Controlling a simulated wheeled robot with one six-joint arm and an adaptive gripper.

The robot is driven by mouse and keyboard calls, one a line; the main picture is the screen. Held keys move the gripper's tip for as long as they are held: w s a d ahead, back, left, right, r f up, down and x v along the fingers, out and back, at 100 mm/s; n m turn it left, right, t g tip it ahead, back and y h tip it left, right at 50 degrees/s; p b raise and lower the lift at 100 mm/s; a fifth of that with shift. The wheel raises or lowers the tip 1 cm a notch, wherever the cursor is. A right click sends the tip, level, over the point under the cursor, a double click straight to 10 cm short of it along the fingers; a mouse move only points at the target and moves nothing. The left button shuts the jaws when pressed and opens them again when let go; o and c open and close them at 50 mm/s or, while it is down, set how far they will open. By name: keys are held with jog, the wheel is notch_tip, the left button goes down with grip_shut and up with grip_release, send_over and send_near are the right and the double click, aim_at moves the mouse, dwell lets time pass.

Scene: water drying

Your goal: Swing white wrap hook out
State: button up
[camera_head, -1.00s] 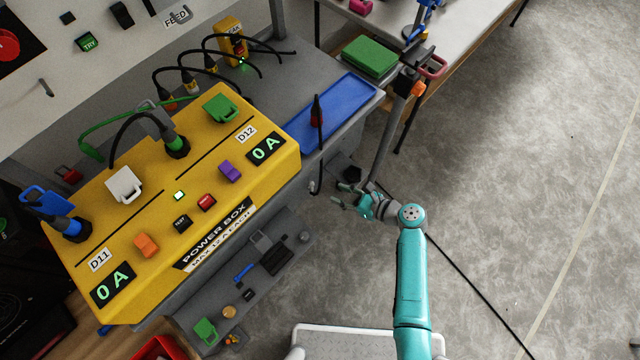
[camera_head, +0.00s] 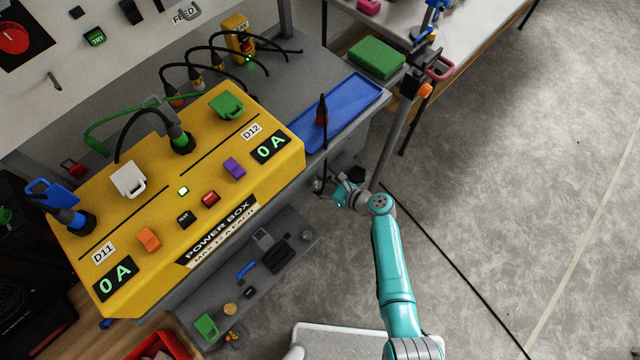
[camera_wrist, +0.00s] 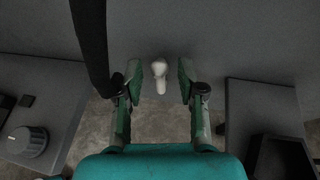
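The white wrap hook (camera_wrist: 160,76) shows in the wrist view as a small pale knob with a short stem on the grey panel. My gripper (camera_wrist: 159,84) is open, with one green finger on each side of the hook and a visible gap on both sides. In the head view my gripper (camera_head: 327,188) is at the front side of the grey bench, below the blue tray. The hook is small there and hard to make out beside the fingers.
A black cable (camera_wrist: 91,45) hangs just left of my left finger in the wrist view. The yellow power box (camera_head: 160,215) sits on the bench left of my arm, and the blue tray (camera_head: 350,105) lies above. A lower grey shelf (camera_head: 215,290) holds small items. Floor to the right is mostly clear.

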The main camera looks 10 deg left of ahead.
grip_shut()
jog(key=shift+s+a, duration=0.1)
jog(key=shift+s, duration=0.05)
jog(key=shift+s+a+f+n+t+h, duration=0.1)
jog(key=shift+s+a+n+t+h, duration=0.45)
jog(key=shift+n, duration=0.45)
jog(key=shift+s+a+f+n+t+h, duration=0.25)
jog(key=shift+s+a+n+t+h, duration=0.1)
jog(key=shift+s+n+t, duration=0.35)
jog(key=shift+s+a+f+n+t+h, duration=0.35)
jog(key=shift+s+n+t+h, duration=0.1)
jog(key=shift+n, duration=0.45)
jog(key=shift+s+a+f+n+t+h, duration=0.3)
jog(key=shift+f+n+t, duration=0.2)
jog(key=shift+n, duration=0.3)
